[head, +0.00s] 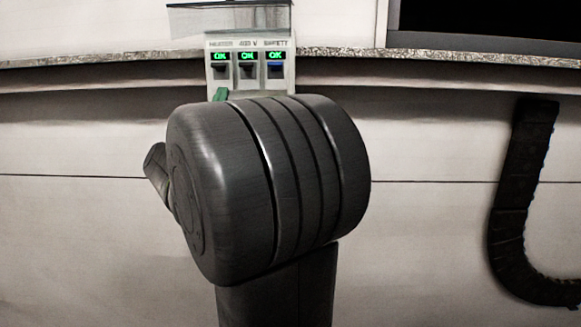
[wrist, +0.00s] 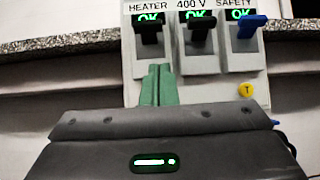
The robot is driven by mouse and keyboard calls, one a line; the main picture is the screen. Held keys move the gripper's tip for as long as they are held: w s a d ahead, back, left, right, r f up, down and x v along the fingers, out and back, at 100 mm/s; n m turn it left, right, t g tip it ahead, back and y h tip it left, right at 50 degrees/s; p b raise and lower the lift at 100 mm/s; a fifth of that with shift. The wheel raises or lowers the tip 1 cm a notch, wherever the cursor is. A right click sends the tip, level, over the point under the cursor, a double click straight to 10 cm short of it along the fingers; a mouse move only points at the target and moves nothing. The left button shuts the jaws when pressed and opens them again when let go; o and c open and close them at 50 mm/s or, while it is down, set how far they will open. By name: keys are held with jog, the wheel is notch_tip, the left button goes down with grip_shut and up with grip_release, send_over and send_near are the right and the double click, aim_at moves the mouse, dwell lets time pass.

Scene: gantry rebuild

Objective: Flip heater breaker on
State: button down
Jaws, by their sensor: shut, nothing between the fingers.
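The heater breaker is the leftmost of three, with a black lever (wrist: 149,32) under the label HEATER. It also shows in the head view (head: 220,68). Its display is lit green and reads OK. The heater lever stands much like the 400 V lever (wrist: 197,28) beside it. My gripper (wrist: 158,72) has green fingers, shut together and empty. They point up just below the heater lever, with a small gap in the wrist view. In the head view only a green fingertip (head: 221,94) shows above my dark wrist, which hides the rest.
The safety breaker (wrist: 247,27) on the right has a blue lever and a green OK display. A yellow round mark T (wrist: 246,90) is on the panel below it. A clear cover (head: 230,18) stands open above. A black hose (head: 510,200) hangs at right.

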jog(key=s+a+f+y+b, duration=0.1)
jog(key=s+f+b, duration=0.2)
jog(key=s+f, duration=0.2)
jog(key=shift+s+f+n+t+b, duration=0.3)
jog(key=shift+s+f+t+b, duration=0.05)
jog(key=shift+t, duration=0.05)
